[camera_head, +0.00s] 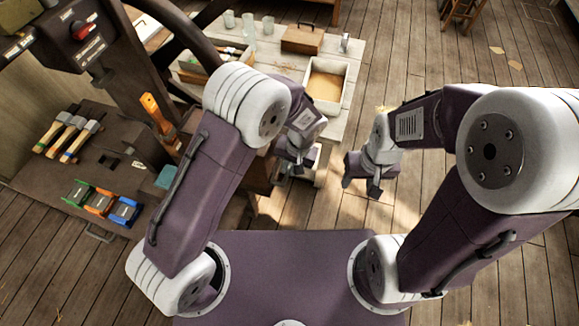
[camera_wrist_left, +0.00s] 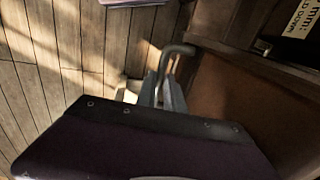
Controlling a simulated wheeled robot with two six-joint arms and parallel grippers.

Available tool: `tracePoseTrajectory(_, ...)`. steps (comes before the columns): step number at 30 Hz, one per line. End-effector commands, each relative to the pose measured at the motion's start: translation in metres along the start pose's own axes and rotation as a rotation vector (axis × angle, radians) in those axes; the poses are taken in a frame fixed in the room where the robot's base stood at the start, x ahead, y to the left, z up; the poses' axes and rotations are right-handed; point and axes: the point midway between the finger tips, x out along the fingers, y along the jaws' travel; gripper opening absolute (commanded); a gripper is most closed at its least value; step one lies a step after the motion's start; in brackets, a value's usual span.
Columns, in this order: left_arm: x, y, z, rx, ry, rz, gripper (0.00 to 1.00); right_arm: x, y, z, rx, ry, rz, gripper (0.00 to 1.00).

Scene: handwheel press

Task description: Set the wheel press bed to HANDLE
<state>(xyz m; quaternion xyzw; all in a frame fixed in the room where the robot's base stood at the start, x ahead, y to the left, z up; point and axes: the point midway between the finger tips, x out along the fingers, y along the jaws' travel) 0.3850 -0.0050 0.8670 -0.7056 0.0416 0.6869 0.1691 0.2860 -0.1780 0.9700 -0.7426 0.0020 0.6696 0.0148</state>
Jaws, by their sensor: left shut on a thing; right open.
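The dark press (camera_head: 135,65) stands at the upper left in the head view, with a red knob (camera_head: 82,30) on its labelled head. A dark curved rim (camera_head: 192,38), likely the handwheel, shows partly behind my left arm. My left gripper (camera_head: 298,165) is low beside the wooden table. In the left wrist view its fingers (camera_wrist_left: 163,92) are shut on a bent grey metal handle (camera_wrist_left: 178,50). What the handle joins is hidden. My right gripper (camera_head: 362,186) is open and empty, over the floor to the right. The bed's setting cannot be read.
A pale table (camera_head: 345,100) holds trays, a wooden box (camera_head: 302,39) and glasses. A partly readable label (camera_wrist_left: 302,18) shows in the wrist view.

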Motion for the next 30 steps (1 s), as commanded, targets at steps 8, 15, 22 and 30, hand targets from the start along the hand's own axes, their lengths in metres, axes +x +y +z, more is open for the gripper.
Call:
tracePoseTrajectory(8, -0.001, 0.0, -0.001, 0.0, 0.003, 0.001, 0.0, 0.0, 0.0, 0.0, 0.0, 0.0, 0.0, 0.49)
tracePoseTrajectory(15, -0.001, 0.0, -0.001, 0.0, 0.003, 0.001, 0.0, 0.0, 0.0, 0.0, 0.0, 0.0, 0.0, 0.49)
tracePoseTrajectory(22, 0.0, -0.011, -0.002, -0.003, 0.003, 0.0, 0.0, -0.001, 0.0, 0.0, 0.0, 0.0, 0.0, 0.49)
tracePoseTrajectory(30, 0.009, -0.058, -0.003, -0.005, 0.004, 0.0, 0.0, -0.002, 0.0, 0.0, 0.0, 0.0, 0.0, 0.49)
